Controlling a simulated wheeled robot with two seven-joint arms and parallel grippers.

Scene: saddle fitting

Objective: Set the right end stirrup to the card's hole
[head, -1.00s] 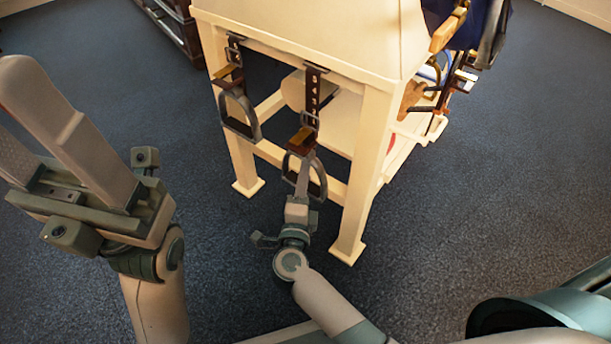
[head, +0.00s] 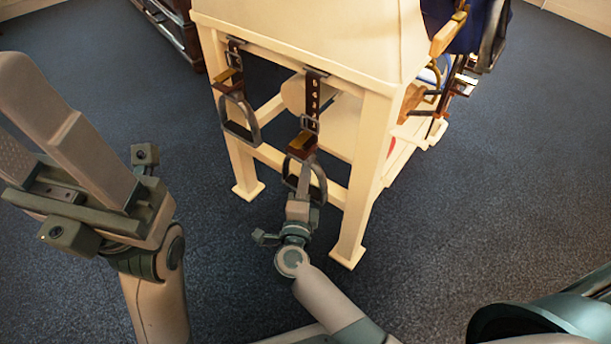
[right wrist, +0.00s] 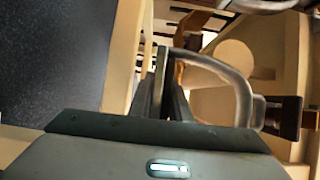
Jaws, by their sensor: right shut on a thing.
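The right end stirrup is a grey metal loop (head: 320,183) hanging from a brown strap with holes (head: 313,92) at the near end of the cream stand. A metal buckle (head: 310,123) sits on the strap above a dark brown block. My right gripper (head: 303,180) is shut on the stirrup's side from below. In the right wrist view the curved loop (right wrist: 228,75) stands between and beside the fingers. A second stirrup (head: 240,120) hangs at the left on its own strap. My left gripper (head: 45,145) is open and empty at the far left. I see no card.
The cream stand (head: 376,155) has legs close on both sides of the stirrups and a crossbar behind them. Other tack (head: 440,85) hangs on its right side. A dark cabinet (head: 172,30) is at the back left. The blue-grey floor (head: 510,190) is clear.

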